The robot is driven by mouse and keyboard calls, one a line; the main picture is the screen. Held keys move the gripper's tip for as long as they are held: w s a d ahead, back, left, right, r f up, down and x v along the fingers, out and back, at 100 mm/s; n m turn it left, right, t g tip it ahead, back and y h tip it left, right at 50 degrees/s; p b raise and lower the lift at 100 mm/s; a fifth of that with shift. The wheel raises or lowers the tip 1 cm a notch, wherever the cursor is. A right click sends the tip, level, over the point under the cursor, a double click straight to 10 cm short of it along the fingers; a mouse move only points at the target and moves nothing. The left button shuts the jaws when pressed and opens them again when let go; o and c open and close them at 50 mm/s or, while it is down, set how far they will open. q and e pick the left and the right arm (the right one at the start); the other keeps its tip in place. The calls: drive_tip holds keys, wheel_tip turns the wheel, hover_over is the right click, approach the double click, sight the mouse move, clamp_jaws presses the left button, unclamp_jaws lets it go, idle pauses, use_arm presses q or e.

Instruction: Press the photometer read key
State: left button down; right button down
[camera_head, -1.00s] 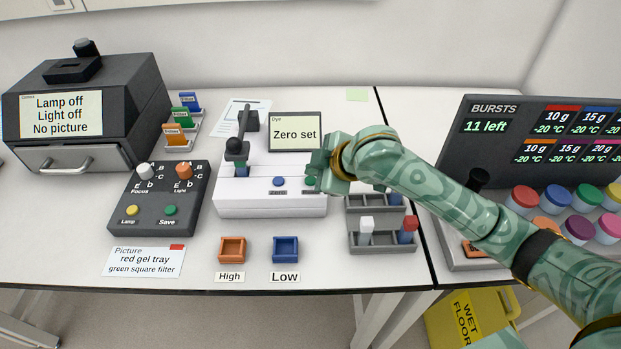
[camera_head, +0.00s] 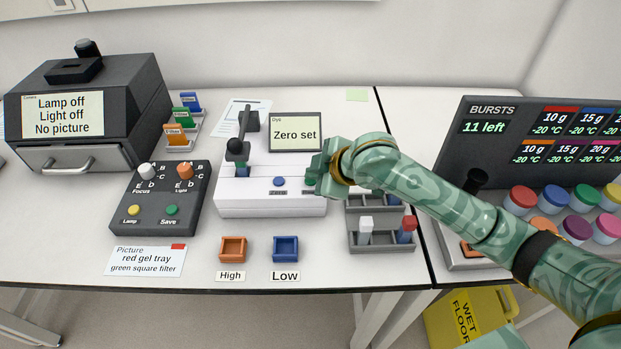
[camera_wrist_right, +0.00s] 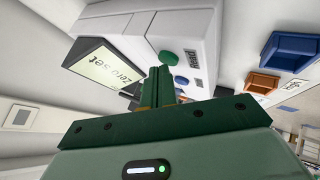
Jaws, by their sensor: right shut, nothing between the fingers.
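The photometer (camera_head: 245,200) is a white box with a black lever and a screen (camera_head: 296,132) reading "Zero set". Its blue Zero key (camera_head: 278,181) is in clear view. The green Read key (camera_head: 310,181) is partly hidden by my right gripper (camera_head: 315,186). In the right wrist view the green key (camera_wrist_right: 167,57) and its "Read" label (camera_wrist_right: 191,54) show just beyond the fingertips (camera_wrist_right: 158,70). My right gripper is shut and empty, very close to the green key. I cannot tell whether it touches. My left gripper is out of view.
An orange tray (camera_head: 233,249) and a blue tray (camera_head: 285,249) lie in front of the photometer. A dark control box (camera_head: 157,205) stands to the left. The bursts panel (camera_head: 480,150) is to the right.

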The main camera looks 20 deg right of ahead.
sight(314, 183)
drive_tip(key=shift+f, duration=0.3)
idle(0.4)
drive_tip(key=shift+r, duration=0.1)
drive_tip(key=shift+r+p, duration=0.8)
drive_tip(key=shift+p, duration=0.6)
drive_tip(key=shift+f, duration=0.1)
wheel_tip(314, 183, up, 5)
drive_tip(key=p, duration=0.6)
